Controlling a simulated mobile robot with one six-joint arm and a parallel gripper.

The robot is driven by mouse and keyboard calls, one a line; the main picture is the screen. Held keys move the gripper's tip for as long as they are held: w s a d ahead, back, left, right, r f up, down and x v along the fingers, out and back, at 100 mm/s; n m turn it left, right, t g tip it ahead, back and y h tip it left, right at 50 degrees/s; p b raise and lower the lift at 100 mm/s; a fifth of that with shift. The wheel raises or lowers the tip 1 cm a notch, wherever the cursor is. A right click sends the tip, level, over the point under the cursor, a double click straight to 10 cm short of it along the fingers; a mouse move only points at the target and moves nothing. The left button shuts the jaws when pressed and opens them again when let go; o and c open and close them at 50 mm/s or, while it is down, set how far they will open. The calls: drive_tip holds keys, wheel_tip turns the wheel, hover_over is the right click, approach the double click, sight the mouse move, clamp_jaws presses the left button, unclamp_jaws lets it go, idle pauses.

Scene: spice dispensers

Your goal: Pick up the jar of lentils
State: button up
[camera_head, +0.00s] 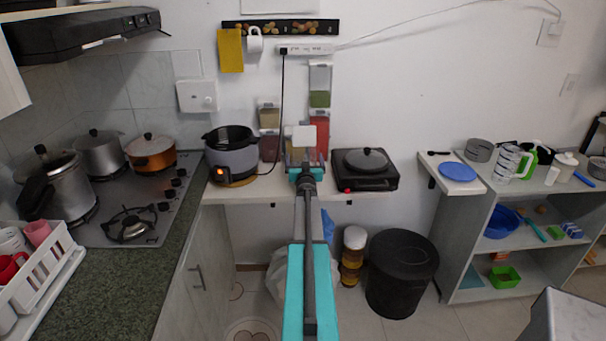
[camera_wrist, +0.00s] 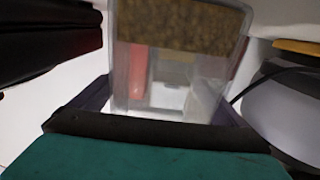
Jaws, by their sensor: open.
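A clear jar with brown grainy contents, apparently the lentils (camera_wrist: 185,22), fills the middle of the wrist view, which looks upside down. My gripper (camera_wrist: 160,108) is open, with a dark finger on each side of the jar's clear lower part in that picture. I cannot tell whether the fingers touch it. In the head view, my gripper (camera_head: 305,168) is at the shelf in front of the wall dispensers.
Other spice dispensers, one green (camera_head: 320,98), one red (camera_head: 320,132) and one pale (camera_head: 269,116), hang close behind. A rice cooker (camera_head: 232,152) stands to the left and a black hotplate with a pan (camera_head: 364,172) to the right. A cord (camera_head: 283,95) hangs nearby.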

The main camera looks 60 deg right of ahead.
drive_tip(key=c, duration=1.4)
drive_tip(key=shift+r, duration=0.15)
drive_tip(key=shift+r+b, duration=0.55)
drive_tip(key=shift+r, duration=1.15)
approach(305, 150)
drive_tip(key=shift+s+a+r, duration=0.2)
drive_tip(key=shift+s+a, duration=0.4)
drive_tip(key=shift+s, duration=0.3)
drive_tip(key=shift+s+a+r, duration=0.25)
drive_tip(key=shift+s+a, duration=0.4)
drive_tip(key=shift+s, duration=0.25)
drive_tip(key=shift+s+a+r, duration=0.2)
drive_tip(key=shift+s+a, duration=0.4)
drive_tip(key=shift+s, duration=0.35)
